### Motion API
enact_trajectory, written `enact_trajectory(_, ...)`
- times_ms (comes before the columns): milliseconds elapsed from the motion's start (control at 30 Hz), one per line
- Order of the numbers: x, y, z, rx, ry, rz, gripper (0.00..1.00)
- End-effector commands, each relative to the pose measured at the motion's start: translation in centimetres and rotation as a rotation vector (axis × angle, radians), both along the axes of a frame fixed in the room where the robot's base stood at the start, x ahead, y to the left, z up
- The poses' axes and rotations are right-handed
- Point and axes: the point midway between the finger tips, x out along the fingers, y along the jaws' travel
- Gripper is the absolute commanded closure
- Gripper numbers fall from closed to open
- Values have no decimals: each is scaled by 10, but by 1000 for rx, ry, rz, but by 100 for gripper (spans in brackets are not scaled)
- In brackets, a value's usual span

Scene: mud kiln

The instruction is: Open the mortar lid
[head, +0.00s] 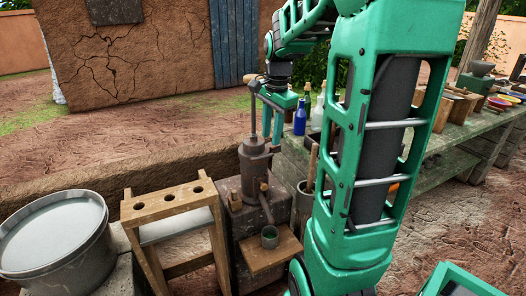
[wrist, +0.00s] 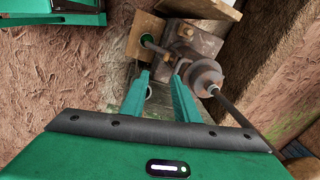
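The mortar (head: 255,168) is a dark grey-brown metal cylinder on a dark block. A tall thin rod (head: 254,110) rises from its top. The top looks closed, but I cannot make out the lid's edge or a separate lid handle. My gripper (head: 271,140) points down just right of the rod, near the height of the mortar's top. Its two green fingers are apart. In the wrist view my gripper (wrist: 160,75) is open with nothing held, and the mortar (wrist: 205,75) is to the right of the fingertips. I cannot tell whether a finger touches the rod.
A small green cup (head: 269,236) sits on a wooden shelf (head: 262,252) in front of the block. A wooden rack with holes (head: 168,202) and a large round tub (head: 54,238) stand left. A bench (head: 447,160) with bottles (head: 300,118) is at the right.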

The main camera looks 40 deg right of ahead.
Motion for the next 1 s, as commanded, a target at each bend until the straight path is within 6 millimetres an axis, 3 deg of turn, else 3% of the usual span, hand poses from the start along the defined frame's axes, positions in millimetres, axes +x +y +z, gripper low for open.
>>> enact_trajectory(133,29,-19,1,25,-31,-145,72)
enact_trajectory(367,40,-24,-6,37,-41,-201,72)
enact_trajectory(800,52,-27,-77,36,-39,-199,72)
enact_trajectory(1000,55,-28,-98,36,-41,-199,72)
